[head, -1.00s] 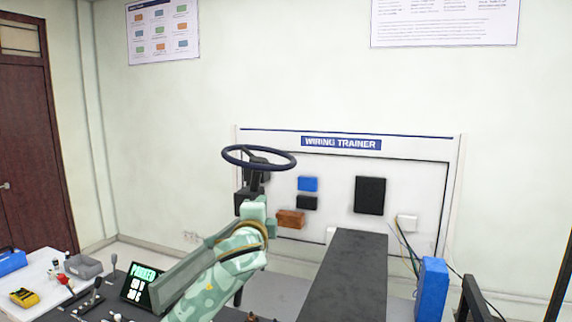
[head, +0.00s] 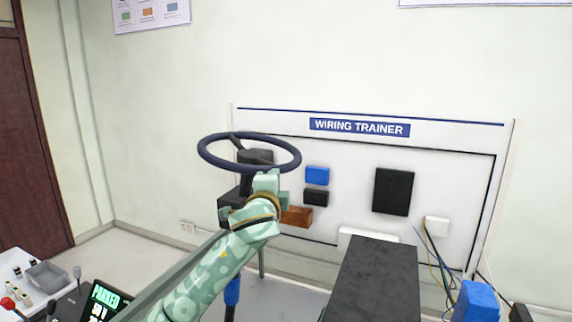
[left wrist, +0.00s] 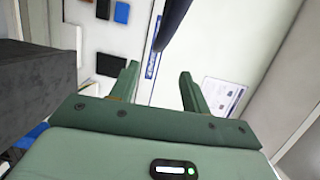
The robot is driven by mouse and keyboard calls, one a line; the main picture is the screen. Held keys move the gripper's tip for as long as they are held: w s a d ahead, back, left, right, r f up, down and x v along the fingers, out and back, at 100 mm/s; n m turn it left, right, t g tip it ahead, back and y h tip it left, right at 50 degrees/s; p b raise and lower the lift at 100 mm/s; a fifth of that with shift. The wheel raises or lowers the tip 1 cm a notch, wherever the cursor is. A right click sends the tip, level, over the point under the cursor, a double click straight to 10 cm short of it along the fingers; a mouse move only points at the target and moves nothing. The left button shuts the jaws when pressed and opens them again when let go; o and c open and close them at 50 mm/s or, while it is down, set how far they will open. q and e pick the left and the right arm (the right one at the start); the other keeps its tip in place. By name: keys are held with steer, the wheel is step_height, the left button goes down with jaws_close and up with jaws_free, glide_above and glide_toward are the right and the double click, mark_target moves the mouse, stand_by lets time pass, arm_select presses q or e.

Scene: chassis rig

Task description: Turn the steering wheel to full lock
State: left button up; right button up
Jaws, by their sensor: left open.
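The dark steering wheel (head: 213,165) stands on its column in the head view, in front of the wiring trainer board, its ring seen at a slant. My left gripper (head: 268,184) is just below the near right part of the rim. The arm partly hides the column. In the left wrist view my left gripper (left wrist: 158,72) is open, with nothing between its two green fingers. A dark blue curved piece, apparently the wheel rim (left wrist: 173,22), lies beyond the fingertips, apart from them in the picture. My right gripper is not in view.
The wiring trainer board (head: 450,165) stands behind the wheel, with coloured boxes on it. A long dark grey block (head: 375,280) is to the right of my left arm. A blue box (head: 477,302) is farther right. A display reading PARKED (head: 103,300) is at lower left.

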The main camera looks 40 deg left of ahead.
mark_target(283, 169)
arm_select(q)
steer(key=x, duration=1.5)
steer(key=shift+w+a, duration=0.2)
steer(key=shift+w, duration=0.05)
